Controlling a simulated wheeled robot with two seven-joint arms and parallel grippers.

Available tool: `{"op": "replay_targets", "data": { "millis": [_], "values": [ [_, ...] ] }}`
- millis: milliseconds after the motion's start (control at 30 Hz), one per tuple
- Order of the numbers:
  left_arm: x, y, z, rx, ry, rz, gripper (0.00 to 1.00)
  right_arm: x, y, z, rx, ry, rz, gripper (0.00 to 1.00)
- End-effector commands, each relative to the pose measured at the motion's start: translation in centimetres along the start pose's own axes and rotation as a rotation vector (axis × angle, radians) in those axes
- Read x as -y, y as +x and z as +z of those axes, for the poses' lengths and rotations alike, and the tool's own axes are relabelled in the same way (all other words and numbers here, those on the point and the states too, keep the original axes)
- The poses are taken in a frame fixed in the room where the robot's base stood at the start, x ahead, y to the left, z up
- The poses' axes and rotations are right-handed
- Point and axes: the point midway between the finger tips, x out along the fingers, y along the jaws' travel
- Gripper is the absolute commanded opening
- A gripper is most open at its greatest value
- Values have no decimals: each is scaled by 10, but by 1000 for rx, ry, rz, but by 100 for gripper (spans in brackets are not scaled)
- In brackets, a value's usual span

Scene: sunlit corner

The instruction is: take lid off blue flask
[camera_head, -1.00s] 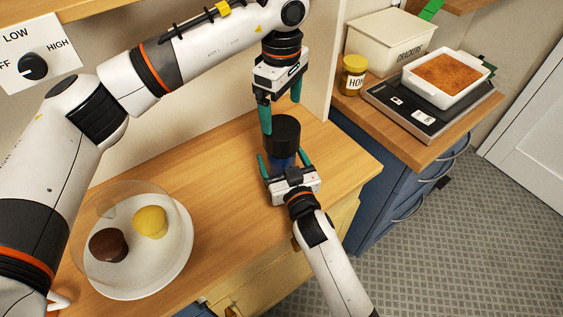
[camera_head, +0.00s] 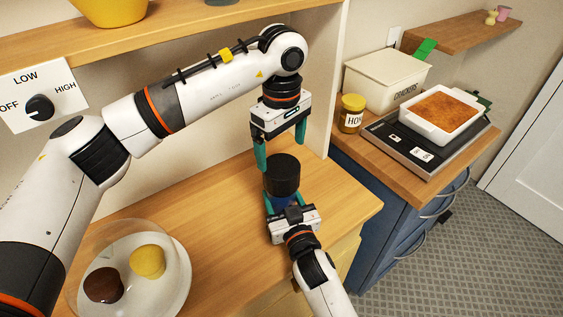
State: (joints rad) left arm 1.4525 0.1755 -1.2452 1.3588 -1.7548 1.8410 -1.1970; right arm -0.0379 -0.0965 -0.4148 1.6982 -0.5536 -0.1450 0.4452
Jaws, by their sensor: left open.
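The blue flask (camera_head: 284,202) stands upright on the wooden counter, its body largely hidden by its black lid (camera_head: 283,175) and my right gripper. The black cylindrical lid is on top of the flask. My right gripper (camera_head: 286,202) comes from the front, with its green fingers on either side of the blue body just below the lid; it appears shut on the flask. My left gripper (camera_head: 280,155) points down above the lid, open and empty. Its left fingertip is close to the lid's upper left edge; I cannot tell whether it touches.
A white plate (camera_head: 170,300) with a brown and a yellow cake under a clear dome stands at the left. A side panel (camera_head: 322,70) rises behind the grippers. A scale with a baking dish (camera_head: 440,112), a honey jar (camera_head: 351,113) and a crackers box are at right.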

Motion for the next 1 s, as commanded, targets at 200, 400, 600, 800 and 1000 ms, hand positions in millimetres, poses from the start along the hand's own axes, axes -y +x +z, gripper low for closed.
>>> {"op": "replay_targets", "data": {
  "millis": [200,400,600,800,1000],
  "values": [
    [0,0,0,0,442,0,91,0,0,0,0,0,0,0],
    [0,0,0,0,864,0,91,0,0,0,0,0,0,0],
    [0,0,0,0,1188,0,91,0,0,0,0,0,0,0],
    [0,1,0,0,1338,0,91,0,0,0,-1,0,0,0],
    [0,20,0,-3,1358,0,91,0,0,0,-1,0,0,0]
  ]
}}
